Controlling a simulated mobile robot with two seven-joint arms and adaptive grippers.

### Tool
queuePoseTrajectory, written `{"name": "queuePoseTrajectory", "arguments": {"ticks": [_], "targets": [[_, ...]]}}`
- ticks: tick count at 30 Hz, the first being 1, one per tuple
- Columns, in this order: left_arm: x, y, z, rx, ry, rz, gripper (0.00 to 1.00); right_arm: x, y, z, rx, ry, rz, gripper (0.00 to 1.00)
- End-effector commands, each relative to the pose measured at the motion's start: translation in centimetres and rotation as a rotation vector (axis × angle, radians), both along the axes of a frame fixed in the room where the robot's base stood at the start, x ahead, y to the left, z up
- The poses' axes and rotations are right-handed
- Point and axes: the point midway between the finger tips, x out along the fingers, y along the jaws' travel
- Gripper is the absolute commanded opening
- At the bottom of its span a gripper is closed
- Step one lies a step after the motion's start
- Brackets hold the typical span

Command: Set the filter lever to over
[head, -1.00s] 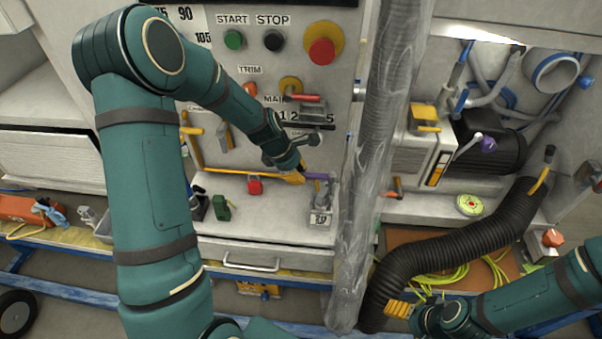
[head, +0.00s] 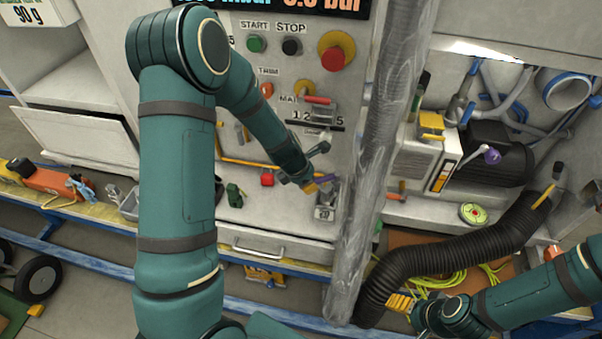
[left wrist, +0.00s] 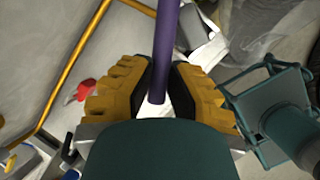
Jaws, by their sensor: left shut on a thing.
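My left gripper (head: 313,185) is in front of the control panel, low and left of the grey vertical hose. Its yellow ribbed fingers, seen in the left wrist view (left wrist: 158,85), are shut on a purple bar (left wrist: 166,45). The bar, probably the lever's handle, also shows in the head view (head: 327,178). Its mount is partly hidden, and I cannot read a filter label or an over mark. My right gripper (head: 399,303) is low at the right by the black hose; its yellow pads show small, and I cannot tell its opening.
The grey hose (head: 378,150) stands just right of my left gripper. A small metal block (head: 325,205) is below it. The panel has a red-handled lever (head: 316,100) and a red stop knob (head: 335,55). A thick black corrugated hose (head: 440,250) lies at the lower right.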

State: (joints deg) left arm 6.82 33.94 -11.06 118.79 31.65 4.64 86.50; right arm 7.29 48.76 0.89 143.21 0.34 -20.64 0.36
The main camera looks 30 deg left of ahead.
Motion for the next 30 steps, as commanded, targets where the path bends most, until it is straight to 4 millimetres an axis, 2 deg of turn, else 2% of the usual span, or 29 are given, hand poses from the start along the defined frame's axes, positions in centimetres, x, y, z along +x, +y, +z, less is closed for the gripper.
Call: {"name": "queuePoseTrajectory", "arguments": {"ticks": [3,12,21,30], "targets": [[-0.5,-1.6,-0.1,-0.001,0.008,0.095,0.0,0.2,0.0,0.8,-0.001,-0.006,-0.004,0.72],[-1.4,-3.7,-0.3,0.0,0.007,0.345,0.0,0.4,-0.1,1.1,-0.002,-0.009,-0.007,0.72],[-1.8,-4.9,-0.3,0.001,0.006,0.506,0.0,0.4,-0.1,1.0,-0.002,-0.009,-0.007,0.72],[-1.8,-5.4,-0.2,0.0,0.005,0.564,0.0,0.4,-0.1,1.0,-0.002,-0.009,-0.007,0.72]]}}
